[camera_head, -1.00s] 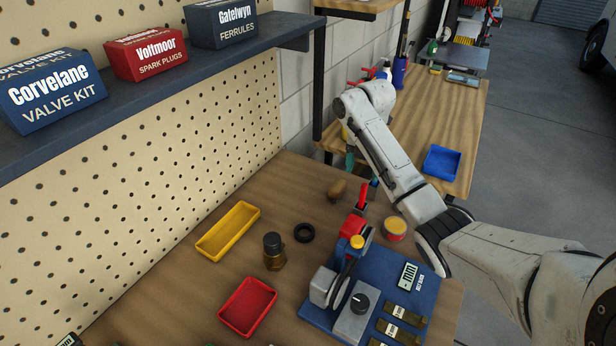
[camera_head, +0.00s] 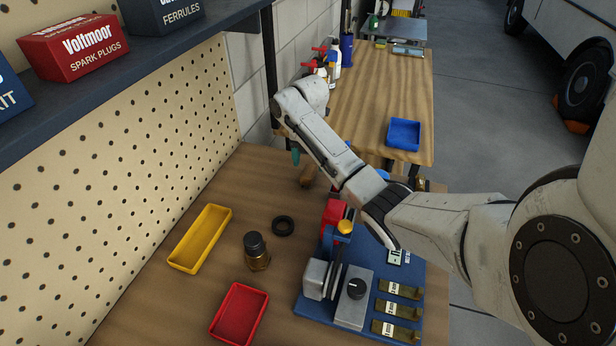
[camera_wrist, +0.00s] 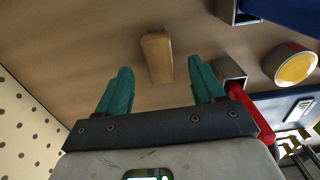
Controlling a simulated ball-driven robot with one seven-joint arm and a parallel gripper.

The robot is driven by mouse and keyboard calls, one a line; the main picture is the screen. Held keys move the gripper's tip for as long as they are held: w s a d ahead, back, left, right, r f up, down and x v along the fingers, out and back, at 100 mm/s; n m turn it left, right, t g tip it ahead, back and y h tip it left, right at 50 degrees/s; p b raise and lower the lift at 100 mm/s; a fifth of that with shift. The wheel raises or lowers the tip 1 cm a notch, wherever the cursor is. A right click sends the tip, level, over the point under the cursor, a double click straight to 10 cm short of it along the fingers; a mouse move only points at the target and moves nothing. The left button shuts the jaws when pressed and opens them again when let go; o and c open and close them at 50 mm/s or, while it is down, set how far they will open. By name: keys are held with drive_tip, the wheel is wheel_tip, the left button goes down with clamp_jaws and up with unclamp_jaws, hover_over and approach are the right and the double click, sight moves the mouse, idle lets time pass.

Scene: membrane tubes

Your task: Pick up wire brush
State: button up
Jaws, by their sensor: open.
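A brown wooden piece (camera_head: 308,176), which looks like the wire brush's handle, lies on the wooden bench near its back edge. My arm partly covers it in the head view. In the wrist view the wooden piece (camera_wrist: 157,57) lies on the bench ahead of and between my fingertips, untouched. No bristles can be made out. My gripper (camera_wrist: 160,66) has two teal fingers spread apart and empty. In the head view only a little teal of the gripper (camera_head: 295,154) shows, just left of the wooden piece.
A blue base (camera_head: 312,308) with a red-handled device stands close by. Its red lever (camera_wrist: 248,108) is near my right finger. A black ring (camera_head: 283,226), a bottle (camera_head: 256,252), a yellow tray (camera_head: 200,238) and a red tray (camera_head: 239,314) lie leftward.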

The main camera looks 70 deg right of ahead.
sight(308, 171)
drive_tip(key=shift+a+f+p, duration=0.1)
drive_tip(key=shift+f+p, duration=0.35)
drive_tip(key=shift+f, duration=1.9)
drive_tip(key=shift+c, duration=0.5)
drive_tip(key=c, duration=1)
wheel_tip(308, 171, up, 10)
drive_tip(key=shift+r, duration=0.1)
